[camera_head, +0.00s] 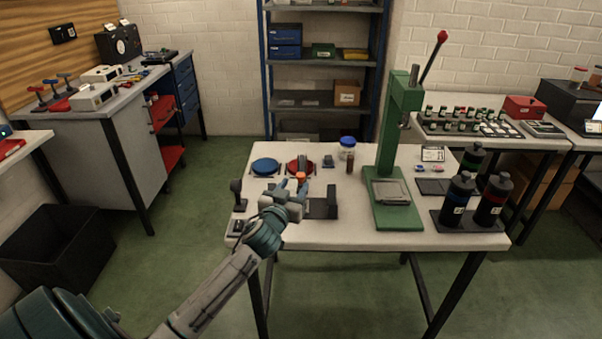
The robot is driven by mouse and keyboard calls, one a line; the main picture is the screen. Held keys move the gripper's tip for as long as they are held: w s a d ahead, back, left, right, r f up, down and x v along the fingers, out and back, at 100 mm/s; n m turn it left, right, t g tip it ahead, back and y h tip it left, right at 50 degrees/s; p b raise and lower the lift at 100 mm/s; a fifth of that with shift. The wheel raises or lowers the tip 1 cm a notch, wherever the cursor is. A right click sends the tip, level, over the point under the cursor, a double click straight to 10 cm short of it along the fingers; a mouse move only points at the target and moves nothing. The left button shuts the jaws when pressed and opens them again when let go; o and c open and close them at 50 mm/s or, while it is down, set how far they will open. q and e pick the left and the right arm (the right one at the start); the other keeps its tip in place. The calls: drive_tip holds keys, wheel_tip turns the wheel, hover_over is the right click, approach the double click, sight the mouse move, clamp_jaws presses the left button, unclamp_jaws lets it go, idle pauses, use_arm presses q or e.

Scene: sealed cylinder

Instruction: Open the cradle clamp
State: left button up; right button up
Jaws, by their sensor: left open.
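A dark fixture (323,209) with an upright plate, which looks like the cradle, sits near the front of the white table. Its left part is hidden behind my left gripper, and I cannot make out the clamp's state. My right gripper is not in view.
A blue dish (265,166) and a red dish (300,164) lie behind the gripper. A green press (393,150) stands to the right, with dark bottles (458,197) beyond it. A small dark upright item (237,194) is at the left edge. The front middle of the table is clear.

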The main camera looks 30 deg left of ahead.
sight(299, 178)
use_arm(q)
drive_tip(key=p+x, duration=0.1)
drive_tip(key=x, duration=0.5)
drive_tip(key=shift+w, duration=0.1)
clamp_jaws()
